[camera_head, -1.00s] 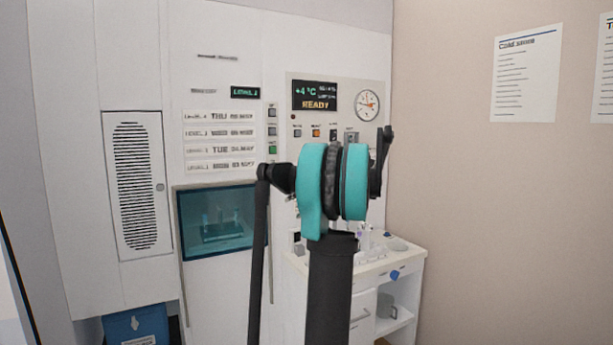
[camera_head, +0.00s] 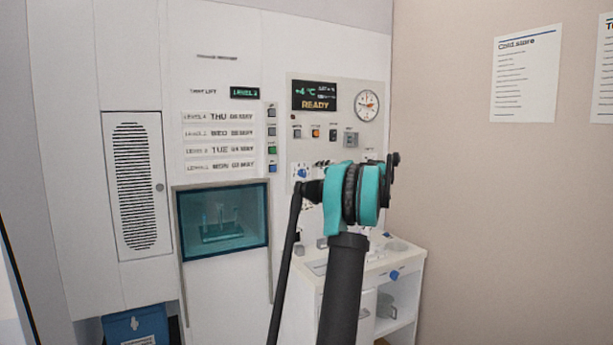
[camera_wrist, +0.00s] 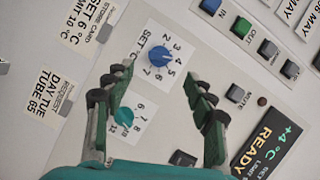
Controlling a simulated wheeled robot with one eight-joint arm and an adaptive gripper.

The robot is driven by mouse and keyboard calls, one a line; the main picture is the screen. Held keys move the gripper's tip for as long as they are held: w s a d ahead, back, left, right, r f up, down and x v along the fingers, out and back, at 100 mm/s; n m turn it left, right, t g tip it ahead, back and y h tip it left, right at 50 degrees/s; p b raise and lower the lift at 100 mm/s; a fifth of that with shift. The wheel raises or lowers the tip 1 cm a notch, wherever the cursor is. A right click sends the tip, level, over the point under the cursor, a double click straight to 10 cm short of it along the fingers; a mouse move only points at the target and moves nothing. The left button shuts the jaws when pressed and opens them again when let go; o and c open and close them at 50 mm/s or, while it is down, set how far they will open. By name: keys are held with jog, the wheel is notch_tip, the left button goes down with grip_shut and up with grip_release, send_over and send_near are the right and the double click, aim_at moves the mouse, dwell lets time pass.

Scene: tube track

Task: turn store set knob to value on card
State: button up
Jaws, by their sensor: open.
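In the wrist view, the blue set knob (camera_wrist: 159,57) sits on a white plate marked SET °C with numbers around it; I cannot make out its pointer. It also shows in the head view (camera_head: 302,172). A teal knob (camera_wrist: 124,116) with its own scale is below it. The store card (camera_wrist: 88,22) at the upper left reads SET 6 °C, LIMIT 10 °C. My gripper (camera_wrist: 160,76) is open and empty, its two fingers spread on either side of the blue knob, apart from it. In the head view my arm hides the fingers.
The display (camera_head: 314,95) shows +4 °C and READY, beside a round gauge (camera_head: 367,105). A request card (camera_wrist: 56,92) reads DAY TUE, TUBE 65. Several buttons line the panel. A white cart (camera_head: 405,266) stands below, and a glass window (camera_head: 222,220) is at left.

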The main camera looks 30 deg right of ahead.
aim_at(305, 174)
jog(key=x, duration=0.8)
jog(key=shift+w, duration=0.1)
jog(key=c, duration=1.2)
